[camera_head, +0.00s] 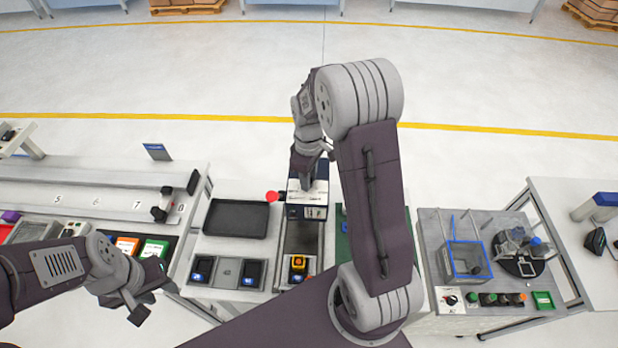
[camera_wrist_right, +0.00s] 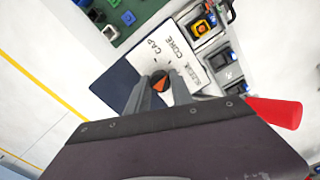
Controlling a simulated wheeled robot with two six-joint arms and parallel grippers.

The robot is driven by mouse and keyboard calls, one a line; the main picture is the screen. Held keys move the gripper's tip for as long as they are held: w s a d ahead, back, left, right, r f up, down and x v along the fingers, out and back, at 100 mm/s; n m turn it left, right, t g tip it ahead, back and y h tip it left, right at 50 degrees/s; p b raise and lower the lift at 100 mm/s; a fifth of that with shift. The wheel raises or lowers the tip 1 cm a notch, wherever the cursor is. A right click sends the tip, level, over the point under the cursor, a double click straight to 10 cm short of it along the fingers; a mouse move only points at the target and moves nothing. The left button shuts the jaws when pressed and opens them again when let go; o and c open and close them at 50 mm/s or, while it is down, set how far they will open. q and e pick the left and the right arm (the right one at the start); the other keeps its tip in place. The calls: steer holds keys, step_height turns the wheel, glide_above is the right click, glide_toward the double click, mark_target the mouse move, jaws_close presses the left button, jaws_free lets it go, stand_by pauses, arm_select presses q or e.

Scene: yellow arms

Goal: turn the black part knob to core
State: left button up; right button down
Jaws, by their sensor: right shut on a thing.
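The black part knob (camera_wrist_right: 160,83) with an orange mark sits on a white panel (camera_wrist_right: 183,76) printed CAP and CORE. My right gripper (camera_wrist_right: 158,92) is shut on the knob, one finger on each side. I cannot tell for certain which label the orange mark points at. In the head view my right gripper (camera_head: 308,180) reaches down onto the white-topped dark blue box (camera_head: 315,212) and hides the knob. My left gripper (camera_head: 150,303) is open and empty at the lower left, away from the box.
A yellow and black part (camera_head: 298,262) sits in front of the box. A blue-framed bin (camera_head: 466,259) is on the right bench. My right arm covers part of the green board.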

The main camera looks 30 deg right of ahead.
stand_by(0.3)
steer(key=c, duration=1.1)
jaws_free()
steer(key=shift+w+a, duration=0.1)
steer(key=shift+w, duration=0.05)
step_height(320, 180, up, 9)
steer(key=shift+b, duration=1.2)
